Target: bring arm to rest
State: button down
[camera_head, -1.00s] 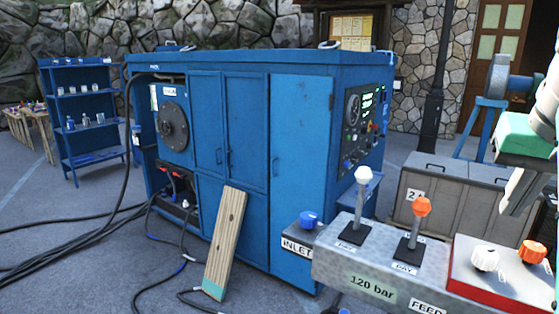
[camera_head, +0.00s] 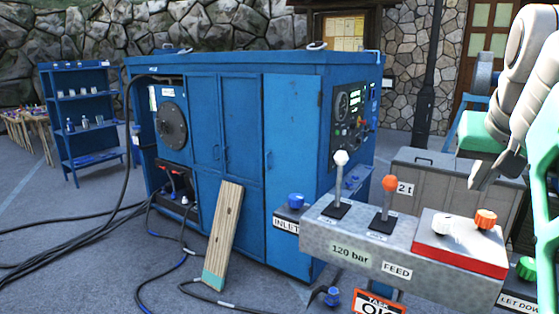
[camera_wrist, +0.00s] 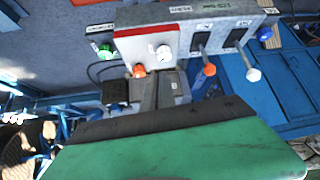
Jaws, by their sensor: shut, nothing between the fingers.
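My arm (camera_head: 525,75) enters at the right of the head view, pale and bent, with a green part near its end. My gripper (camera_head: 481,183) points down, above and behind the right end of the control console (camera_head: 330,232), apart from it. In the wrist view, my gripper's grey fingers (camera_wrist: 160,92) are together with nothing between them. The green and dark gripper body fills the bottom of that view and hides what lies behind it.
The console has a white-knobbed lever (camera_head: 340,158), an orange-knobbed lever (camera_head: 389,184) and a red box (camera_head: 460,243) with white and orange knobs. A blue cabinet (camera_head: 235,130), leaning plank (camera_head: 223,235), grey chest (camera_head: 430,185) and floor cables (camera_head: 75,240) stand or lie around.

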jog(key=w+f+g, duration=0.1)
jog(key=w+f, duration=0.1)
jog(key=f, duration=0.8)
jog(key=w+f, duration=0.2)
jog(key=f, duration=0.8)
jog(key=s+a+f+n+g+y, duration=0.1)
jog(key=s+a+f+n+y, duration=0.1)
jog(key=s+a+f, duration=0.6)
jog(key=s+a+f+n+g+y, duration=0.15)
jog(key=a+f, duration=0.35)
jog(key=f, duration=0.6)
jog(key=shift+n+t, duration=0.25)
jog(key=shift+n, duration=0.7)
jog(key=a, duration=0.1)
jog(key=a+r, duration=0.1)
jog(key=a, duration=0.2)
jog(key=shift+w+a+r, duration=0.15)
jog(key=shift+w+r, duration=0.05)
jog(key=shift+w, duration=0.1)
